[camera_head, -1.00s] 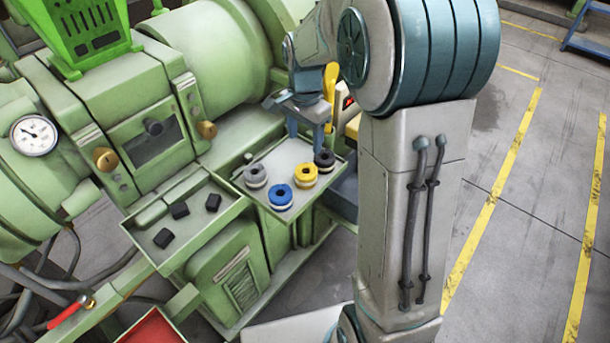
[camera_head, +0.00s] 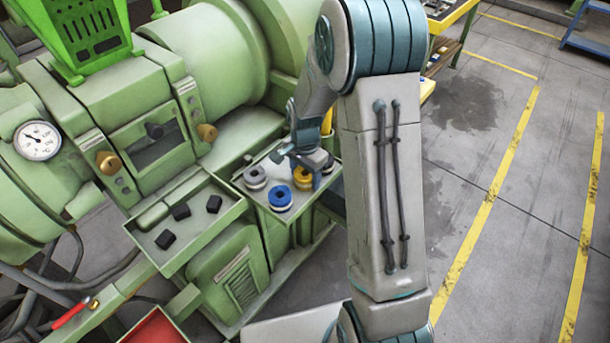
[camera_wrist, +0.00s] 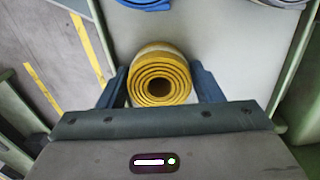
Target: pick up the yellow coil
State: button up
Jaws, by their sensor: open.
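The yellow coil (camera_wrist: 160,80) stands on the pale tray (camera_wrist: 240,75) in the wrist view, its spiral end facing the camera. My gripper (camera_wrist: 160,84) is open, with one blue finger on each side of the coil; I cannot tell whether either finger touches it. In the head view the yellow coil (camera_head: 302,178) is partly hidden behind my gripper (camera_head: 312,180), which is low over the tray (camera_head: 260,203).
A blue coil (camera_head: 280,198) and a grey coil (camera_head: 255,177) stand to the left on the same tray. A dark coil (camera_head: 328,165) is partly hidden by my gripper. A neighbouring green tray (camera_head: 151,238) holds several black blocks.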

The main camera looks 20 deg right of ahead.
aim_at(305, 172)
jog(key=shift+f, duration=0.1)
jog(key=c, duration=0.7)
jog(key=shift+o, duration=0.2)
jog(key=shift+r, duration=0.65)
notch_tip(305, 172, up, 2)
jog(key=shift+r+b, duration=0.25)
jog(key=shift+b, duration=0.2)
jog(key=s+d+r+b, duration=0.1)
jog(key=s+d+r, duration=0.4)
jog(key=d, duration=0.5)
notch_tip(305, 172, up, 2)
jog(key=shift+s+r+b, duration=0.1)
jog(key=shift+s+b, duration=0.25)
jog(key=shift+d, duration=0.1)
